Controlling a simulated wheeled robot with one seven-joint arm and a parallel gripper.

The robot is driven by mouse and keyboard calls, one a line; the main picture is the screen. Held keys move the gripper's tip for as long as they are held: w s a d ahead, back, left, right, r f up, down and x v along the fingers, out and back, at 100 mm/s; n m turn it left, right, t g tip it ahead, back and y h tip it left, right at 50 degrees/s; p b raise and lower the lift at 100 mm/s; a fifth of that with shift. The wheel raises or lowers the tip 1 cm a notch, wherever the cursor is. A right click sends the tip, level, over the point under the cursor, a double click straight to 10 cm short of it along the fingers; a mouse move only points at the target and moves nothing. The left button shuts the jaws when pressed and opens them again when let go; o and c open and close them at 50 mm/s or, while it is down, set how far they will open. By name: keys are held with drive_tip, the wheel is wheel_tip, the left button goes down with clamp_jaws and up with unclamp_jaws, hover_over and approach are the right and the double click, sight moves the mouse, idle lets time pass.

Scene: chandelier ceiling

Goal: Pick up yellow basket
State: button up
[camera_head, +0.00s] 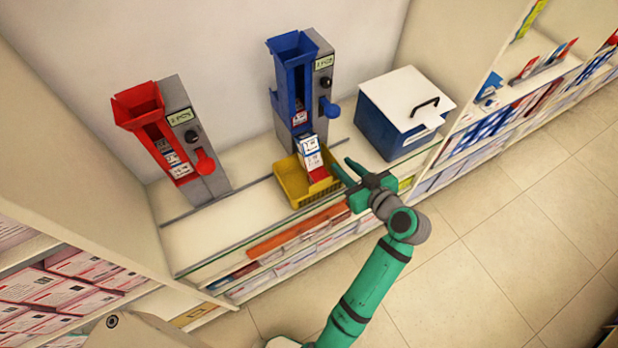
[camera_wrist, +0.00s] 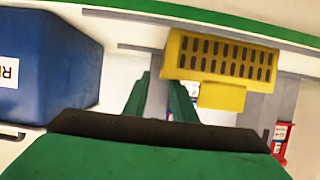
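The yellow basket (camera_head: 291,192) stands on the white shelf top, at the foot of the blue dispenser (camera_head: 297,75). White, blue and red boxes (camera_head: 312,160) rest in or over it. My gripper (camera_head: 341,165) is just right of the basket, its two green fingers spread with nothing between them. In the wrist view the slotted yellow basket (camera_wrist: 222,57) is at upper centre, beyond and right of the fingertips (camera_wrist: 160,78). A yellow tab sticks out below its slotted wall. Whether a finger touches the basket, I cannot tell.
A blue box with a white lid (camera_head: 405,110) stands right of the gripper; its side fills the left of the wrist view (camera_wrist: 50,65). A red dispenser (camera_head: 165,135) stands to the left. Stocked shelves lie below, and the tiled floor (camera_head: 500,220) is open at right.

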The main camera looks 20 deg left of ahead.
sight(338, 163)
drive_tip(key=shift+x, duration=2.6)
drive_tip(key=shift+s+a, duration=0.15)
clamp_jaws()
